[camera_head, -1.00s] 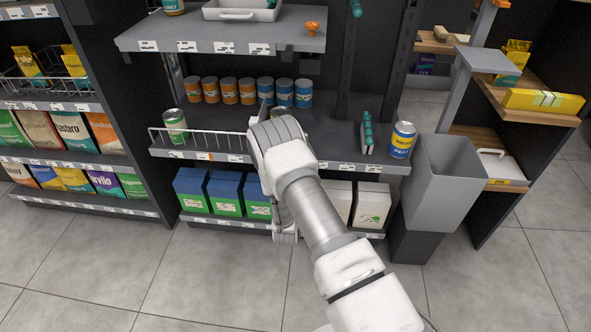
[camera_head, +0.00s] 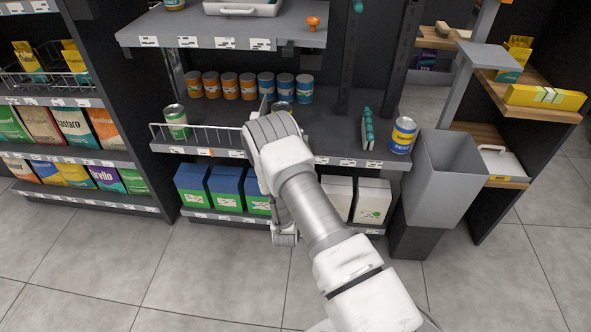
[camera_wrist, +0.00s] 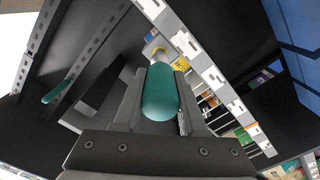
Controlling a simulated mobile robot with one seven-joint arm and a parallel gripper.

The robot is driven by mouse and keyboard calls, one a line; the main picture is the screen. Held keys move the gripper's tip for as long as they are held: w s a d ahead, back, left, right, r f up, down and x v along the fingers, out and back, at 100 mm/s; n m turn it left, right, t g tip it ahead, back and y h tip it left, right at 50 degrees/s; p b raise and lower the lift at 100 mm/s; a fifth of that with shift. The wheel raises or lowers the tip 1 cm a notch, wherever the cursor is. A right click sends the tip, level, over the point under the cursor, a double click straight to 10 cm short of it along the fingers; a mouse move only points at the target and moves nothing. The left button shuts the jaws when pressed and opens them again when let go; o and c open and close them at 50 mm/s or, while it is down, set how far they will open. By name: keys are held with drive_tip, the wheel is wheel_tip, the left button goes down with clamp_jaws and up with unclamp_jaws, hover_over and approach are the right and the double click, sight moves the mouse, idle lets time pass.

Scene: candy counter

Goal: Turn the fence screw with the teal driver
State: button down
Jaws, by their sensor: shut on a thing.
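The teal driver (camera_wrist: 160,92) is between the fingers of my gripper (camera_wrist: 160,78) in the wrist view. The gripper is shut on its rounded handle, and a pale metal part shows beyond the handle. In the head view my white wrist covers the gripper and the driver, at the right end of the wire fence (camera_head: 203,136). The fence stands along the front of the middle shelf. The fence screw cannot be made out in either view, so I cannot tell whether the driver touches it.
Orange and blue cans (camera_head: 247,86) line the back of the middle shelf. A green can (camera_head: 174,120) stands behind the fence. A teal-topped rack (camera_head: 367,130), a blue-yellow can (camera_head: 403,135) and a grey bin (camera_head: 447,180) are to the right. The upper shelf (camera_head: 215,25) overhangs.

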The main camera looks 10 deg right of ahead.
drive_tip(key=shift+p+v, duration=0.35)
drive_tip(key=shift+v, duration=1.9)
